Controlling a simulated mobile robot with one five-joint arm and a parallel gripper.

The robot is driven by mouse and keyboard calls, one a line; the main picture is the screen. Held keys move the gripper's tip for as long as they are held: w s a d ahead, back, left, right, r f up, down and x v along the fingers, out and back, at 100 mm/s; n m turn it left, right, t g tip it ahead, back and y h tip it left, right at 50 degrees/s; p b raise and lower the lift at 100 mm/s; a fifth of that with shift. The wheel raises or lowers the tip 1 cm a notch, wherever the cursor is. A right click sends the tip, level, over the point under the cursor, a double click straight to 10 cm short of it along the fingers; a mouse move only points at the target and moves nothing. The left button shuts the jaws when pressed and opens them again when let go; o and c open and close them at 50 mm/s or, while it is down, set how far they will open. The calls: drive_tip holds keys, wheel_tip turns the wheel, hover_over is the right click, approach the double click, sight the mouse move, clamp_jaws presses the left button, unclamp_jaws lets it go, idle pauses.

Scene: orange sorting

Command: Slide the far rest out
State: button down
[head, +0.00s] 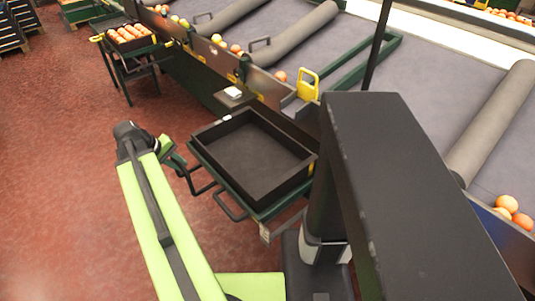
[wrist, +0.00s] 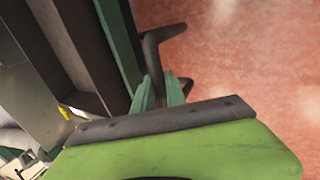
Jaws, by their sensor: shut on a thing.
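The far rest (head: 202,188) is a dark looped bar sticking out from the left side of a green-edged stand. My gripper (head: 182,164) is at its outer end, with its green fingers shut on the bar. In the wrist view my gripper (wrist: 160,88) shows two green fingers at the dark curved bar of the far rest (wrist: 158,42). The exact contact is partly hidden by the fingers. A second, nearer rest (head: 228,211) is a similar dark loop, apart from my gripper.
An empty black crate (head: 250,155) sits on the stand above the rests. A sorting conveyor (head: 275,58) with fruit runs behind it. A crate of oranges (head: 128,34) stands on another stand at the far left. Red floor (head: 60,170) is clear on the left.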

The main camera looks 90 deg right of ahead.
drive_tip(key=shift+w+a, duration=0.75)
drive_tip(key=shift+w, duration=0.2)
drive_tip(key=shift+w+a, duration=0.7)
drive_tip(key=shift+w, duration=0.2)
drive_tip(key=c, duration=1)
unclamp_jaws()
wheel_tip(320, 180, up, 7)
drive_tip(key=p, duration=0.7)
